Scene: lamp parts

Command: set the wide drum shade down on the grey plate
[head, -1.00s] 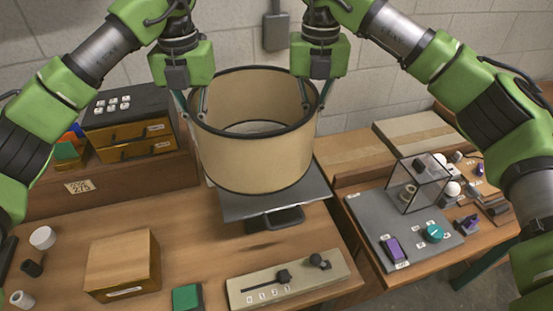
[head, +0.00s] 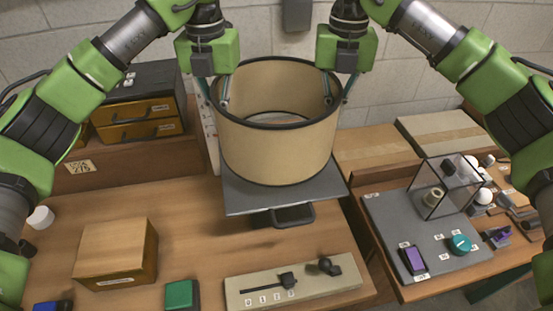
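The wide drum shade (head: 275,150) is tan with dark rims and stands upright, open at the top. It is over the grey plate (head: 240,198), whose front strip and front corners show. The shade hides the rest of the plate, and I cannot tell whether its lower rim touches it. My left gripper (head: 219,97) is shut on the shade's left wall near the top rim, one finger inside and one outside. My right gripper (head: 336,98) grips the right wall the same way.
A dark handle (head: 285,216) juts out under the plate's front. A slider panel (head: 290,283), a wooden box (head: 117,255) and a green block (head: 182,294) lie in front. A drawer cabinet (head: 140,105) stands left. A grey board with a clear case (head: 445,188) is at right.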

